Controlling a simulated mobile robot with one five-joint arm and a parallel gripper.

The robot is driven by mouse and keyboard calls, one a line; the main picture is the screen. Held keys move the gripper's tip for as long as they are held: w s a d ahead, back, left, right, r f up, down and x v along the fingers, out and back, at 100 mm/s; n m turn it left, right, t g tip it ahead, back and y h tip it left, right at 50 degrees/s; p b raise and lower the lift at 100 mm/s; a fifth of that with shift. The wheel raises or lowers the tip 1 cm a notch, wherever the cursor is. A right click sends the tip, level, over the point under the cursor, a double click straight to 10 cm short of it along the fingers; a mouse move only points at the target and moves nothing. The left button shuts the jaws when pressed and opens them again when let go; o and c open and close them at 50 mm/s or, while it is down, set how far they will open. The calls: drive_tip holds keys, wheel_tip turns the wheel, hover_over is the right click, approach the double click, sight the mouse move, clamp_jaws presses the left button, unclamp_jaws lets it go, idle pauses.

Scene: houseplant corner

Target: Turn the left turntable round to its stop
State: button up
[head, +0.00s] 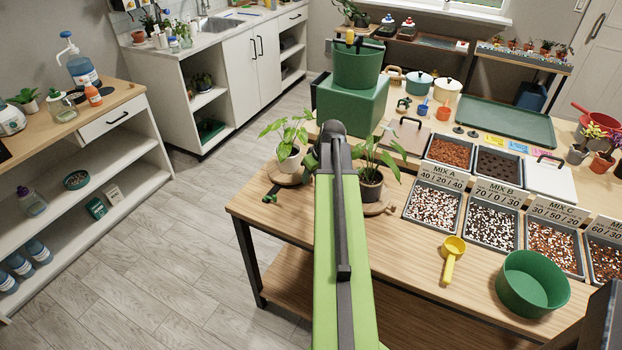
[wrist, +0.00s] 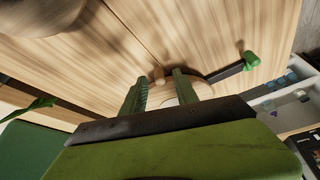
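The left turntable (head: 283,180) is a round wooden disc on the table, bearing a white pot with a leafy plant (head: 288,150). It is partly visible in the wrist view (wrist: 187,92), behind my fingers. A small wooden peg (wrist: 158,75) shows between my fingertips there, with a gap on each side. My gripper (wrist: 160,82) has its green fingers apart, pointing towards the table. In the head view my arm hides most of my gripper. A dark bar with a green end (wrist: 250,60) lies beside the turntable; its green end also shows in the head view (head: 269,198).
The right turntable (head: 377,209) bears a dark pot with a plant (head: 370,182), close to my arm. A green block (head: 352,105) stands behind. Trays of mix (head: 434,207), a yellow scoop (head: 453,258) and a green bowl (head: 532,283) are to the right. Bare tabletop lies front left.

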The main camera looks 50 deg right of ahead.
clamp_jaws()
idle(1.3)
